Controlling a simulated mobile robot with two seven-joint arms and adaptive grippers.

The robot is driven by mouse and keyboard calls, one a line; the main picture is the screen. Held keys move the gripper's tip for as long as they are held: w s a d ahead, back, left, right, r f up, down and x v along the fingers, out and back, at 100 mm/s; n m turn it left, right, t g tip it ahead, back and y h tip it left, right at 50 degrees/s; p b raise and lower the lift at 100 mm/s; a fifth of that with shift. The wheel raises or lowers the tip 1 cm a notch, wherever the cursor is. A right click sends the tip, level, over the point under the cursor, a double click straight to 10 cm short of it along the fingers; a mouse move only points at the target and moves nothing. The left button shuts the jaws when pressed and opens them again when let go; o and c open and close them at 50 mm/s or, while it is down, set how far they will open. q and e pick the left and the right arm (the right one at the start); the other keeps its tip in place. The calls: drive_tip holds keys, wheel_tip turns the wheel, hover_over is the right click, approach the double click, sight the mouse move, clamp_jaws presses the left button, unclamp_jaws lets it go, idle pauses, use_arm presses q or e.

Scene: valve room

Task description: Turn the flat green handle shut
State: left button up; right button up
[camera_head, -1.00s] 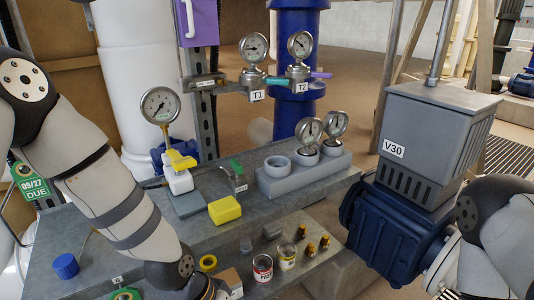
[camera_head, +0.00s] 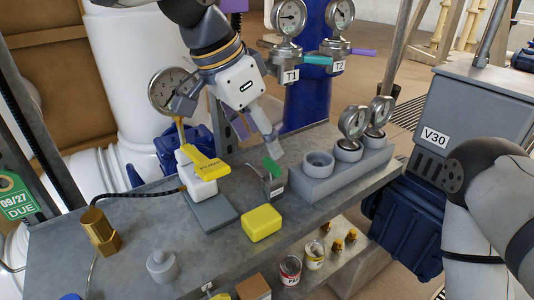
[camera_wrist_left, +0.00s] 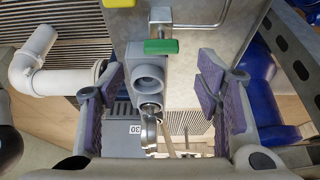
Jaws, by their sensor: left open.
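My left gripper (camera_head: 228,128) is open and empty above the bench; one finger reaches down close to the handle. In the left wrist view its purple-padded fingers (camera_wrist_left: 158,82) are wide apart. My right gripper is not in view.
The front bench (camera_head: 205,258) has bare room.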

sight(272, 162)
use_arm(q)
drive_tip(key=x, duration=0.6)
drive_tip(key=shift+f, duration=0.1)
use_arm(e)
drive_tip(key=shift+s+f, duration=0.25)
use_arm(q)
drive_tip(key=shift+a, duration=0.1)
drive_tip(key=c, duration=1.2)
